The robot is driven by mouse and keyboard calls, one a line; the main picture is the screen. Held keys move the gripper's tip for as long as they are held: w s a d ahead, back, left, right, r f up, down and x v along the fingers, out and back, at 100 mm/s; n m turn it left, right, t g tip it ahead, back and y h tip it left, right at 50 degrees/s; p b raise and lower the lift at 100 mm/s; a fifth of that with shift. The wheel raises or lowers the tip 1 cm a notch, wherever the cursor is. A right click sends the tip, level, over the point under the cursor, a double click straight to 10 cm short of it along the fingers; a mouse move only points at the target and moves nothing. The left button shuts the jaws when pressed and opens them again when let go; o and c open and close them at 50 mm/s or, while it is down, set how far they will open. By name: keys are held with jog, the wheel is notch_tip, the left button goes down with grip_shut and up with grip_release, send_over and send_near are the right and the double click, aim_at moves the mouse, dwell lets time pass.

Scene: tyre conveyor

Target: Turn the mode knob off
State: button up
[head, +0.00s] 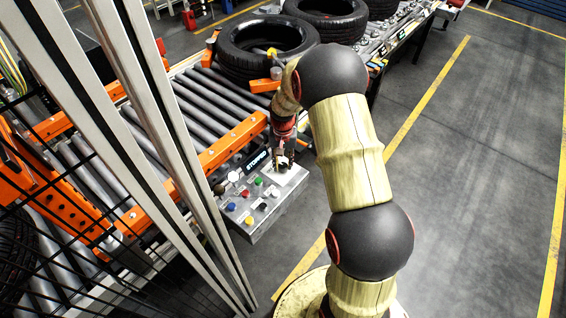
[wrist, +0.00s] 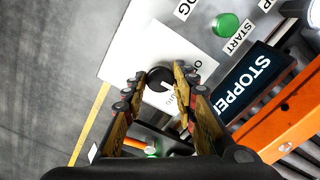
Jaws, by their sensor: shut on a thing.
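The mode knob (wrist: 158,76) is a round black knob on a white plate in the wrist view, with parts of printed labels beside it. My gripper (wrist: 160,90) has one finger on each side of the knob and is shut on it. In the head view my gripper (head: 283,160) reaches down to the far right end of the grey control panel (head: 270,222). The knob is hidden behind the gripper there. The angle of the knob's pointer is hard to tell, as the fingers cover part of its labels.
The panel carries several coloured buttons, including a green START button (wrist: 225,24). A display reading STOPPED (wrist: 245,82) sits beside them. An orange-railed roller conveyor (head: 205,105) with tyres (head: 268,40) lies behind. Metal posts and mesh stand at left. Floor at right (head: 480,150) is clear.

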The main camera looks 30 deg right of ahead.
aim_at(283, 165)
jog(key=n, duration=0.4)
jog(key=shift+n, duration=0.3)
jog(key=n, duration=0.4)
jog(key=shift+p, duration=0.3)
jog(key=shift+n, duration=0.3)
jog(key=o, duration=1.1)
jog(key=shift+o, duration=0.3)
notch_tip(283, 165, up, 12)
